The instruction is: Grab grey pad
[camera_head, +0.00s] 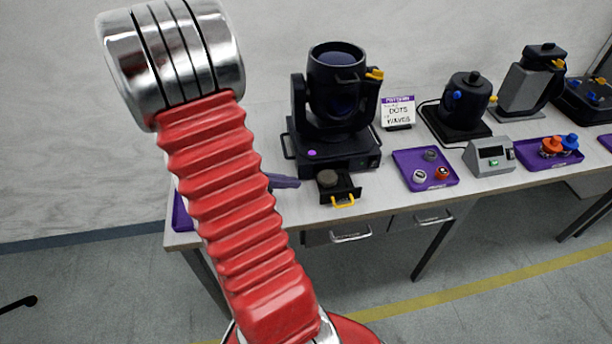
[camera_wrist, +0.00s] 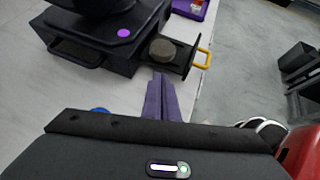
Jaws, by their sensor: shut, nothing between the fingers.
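A round grey-brown pad (camera_head: 328,178) lies in a small black drawer (camera_head: 345,191) with a yellow handle, pulled out at the front of the black lamp's base. The pad also shows in the wrist view (camera_wrist: 163,50), just beyond my fingertips. My gripper (camera_wrist: 160,76) has purple fingers, shut together and empty, pointing at the drawer's near side. In the head view my gripper (camera_head: 297,183) shows just left of the drawer, mostly hidden behind my red arm. I cannot tell whether the fingertips touch the drawer.
The black lamp (camera_head: 337,95) stands behind the drawer. A purple tray (camera_head: 405,173) with several small knobs is to the right, followed by a grey box (camera_head: 489,157) with a screen. A sign (camera_head: 398,110) stands behind. The table's front edge is close to the drawer.

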